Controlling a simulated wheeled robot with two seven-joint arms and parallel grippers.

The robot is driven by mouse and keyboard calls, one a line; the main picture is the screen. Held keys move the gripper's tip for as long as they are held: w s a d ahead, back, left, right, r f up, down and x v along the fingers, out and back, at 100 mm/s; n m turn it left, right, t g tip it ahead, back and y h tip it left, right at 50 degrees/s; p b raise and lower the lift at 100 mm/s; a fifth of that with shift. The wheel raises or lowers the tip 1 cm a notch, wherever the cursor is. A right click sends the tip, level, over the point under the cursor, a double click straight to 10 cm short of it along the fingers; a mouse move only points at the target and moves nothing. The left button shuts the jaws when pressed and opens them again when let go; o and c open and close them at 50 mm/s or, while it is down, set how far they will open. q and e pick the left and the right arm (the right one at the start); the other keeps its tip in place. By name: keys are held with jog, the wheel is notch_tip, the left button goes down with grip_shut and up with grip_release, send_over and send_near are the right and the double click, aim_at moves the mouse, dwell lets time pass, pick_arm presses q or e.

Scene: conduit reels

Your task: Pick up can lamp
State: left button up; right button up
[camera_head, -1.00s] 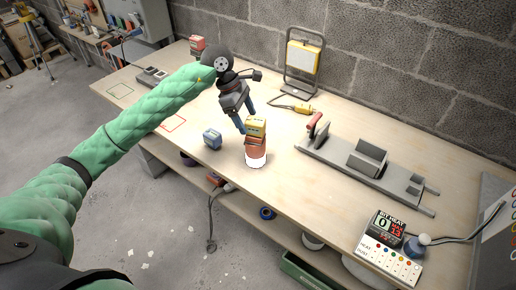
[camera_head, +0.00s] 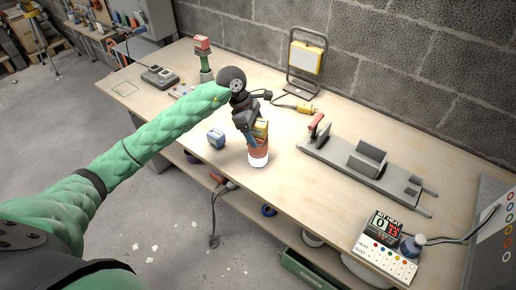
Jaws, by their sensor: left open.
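The can lamp (camera_head: 258,158) stands upright near the front edge of the workbench. It has a reddish body and a bright, glowing white base, with a yellow block-like top (camera_head: 261,128). My left gripper (camera_head: 254,140) is open and points down at the lamp's upper part. Its dark body and blue fingers hide part of the yellow top and the left side. I cannot tell whether the fingers touch the lamp. My right gripper is not in view.
A small blue block (camera_head: 216,138) stands just left of the lamp. A yellow work light (camera_head: 305,62) stands at the back wall. A grey metal fixture (camera_head: 360,170) and a bit-heat display box (camera_head: 385,245) lie right. Bare bench top lies between the lamp and fixture.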

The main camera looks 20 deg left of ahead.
pick_arm(q)
jog(key=c, duration=1.3)
jog(key=shift+c, duration=1.1)
jog(key=shift+r, duration=0.15)
